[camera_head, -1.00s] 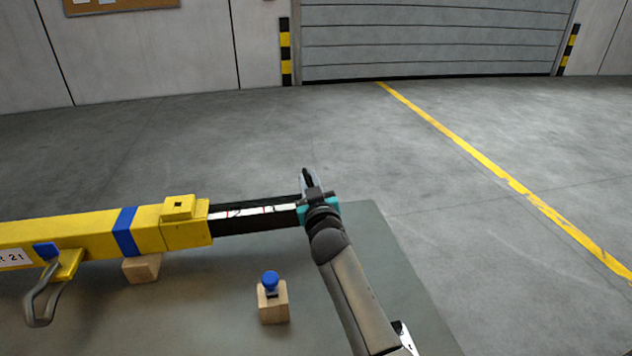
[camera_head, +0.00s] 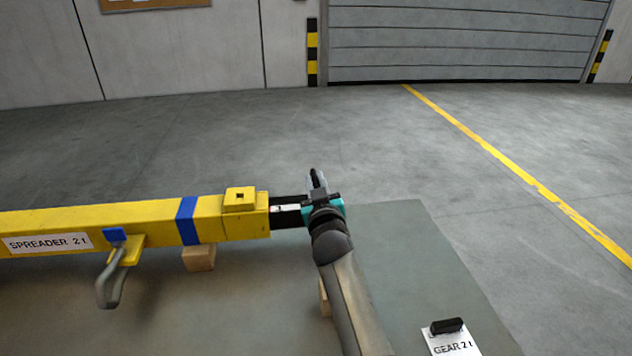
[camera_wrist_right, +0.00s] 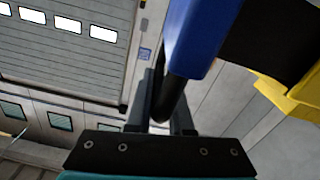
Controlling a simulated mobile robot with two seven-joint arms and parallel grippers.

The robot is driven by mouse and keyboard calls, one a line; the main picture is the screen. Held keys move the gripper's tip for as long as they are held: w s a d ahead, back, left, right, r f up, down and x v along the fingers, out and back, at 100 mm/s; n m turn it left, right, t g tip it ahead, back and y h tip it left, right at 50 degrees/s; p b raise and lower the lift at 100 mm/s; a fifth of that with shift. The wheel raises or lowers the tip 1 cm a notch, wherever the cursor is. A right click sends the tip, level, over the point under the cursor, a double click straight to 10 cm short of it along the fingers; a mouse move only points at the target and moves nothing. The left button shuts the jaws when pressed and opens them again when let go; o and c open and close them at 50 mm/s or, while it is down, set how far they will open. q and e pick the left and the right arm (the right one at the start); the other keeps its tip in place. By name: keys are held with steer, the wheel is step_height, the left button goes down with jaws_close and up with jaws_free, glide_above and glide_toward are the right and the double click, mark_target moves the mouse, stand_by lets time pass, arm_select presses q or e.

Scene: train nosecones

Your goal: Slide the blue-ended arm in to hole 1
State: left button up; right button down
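The yellow spreader beam (camera_head: 140,213) lies across the left of the head view, with a blue band near its right end. A raised block on top of that end has a small square hole (camera_head: 240,196). A short length of the black arm (camera_head: 287,213) shows between the beam's open end and my right gripper (camera_head: 318,185). In the right wrist view the arm's blue end (camera_wrist_right: 200,40) is close above my right gripper (camera_wrist_right: 165,105), whose fingers are around a dark rod at that end. The blue end is hidden in the head view. My left gripper is out of view.
The beam rests above a grey-green table (camera_head: 230,300) on a wooden block (camera_head: 199,257). A hook with a blue part (camera_head: 110,285) hangs at left. Another wooden block (camera_head: 325,298) is mostly behind my right arm. A white GEAR 2 t label (camera_head: 453,342) lies front right.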

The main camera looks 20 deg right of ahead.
steer(key=c, duration=1)
jaws_free()
steer(key=shift+a, duration=0.4)
steer(key=shift+o, duration=0.7)
steer(key=shift+d, duration=0.15)
step_height(320, 180, up, 20)
steer(key=p, duration=0.6)
steer(key=shift+f, duration=0.1)
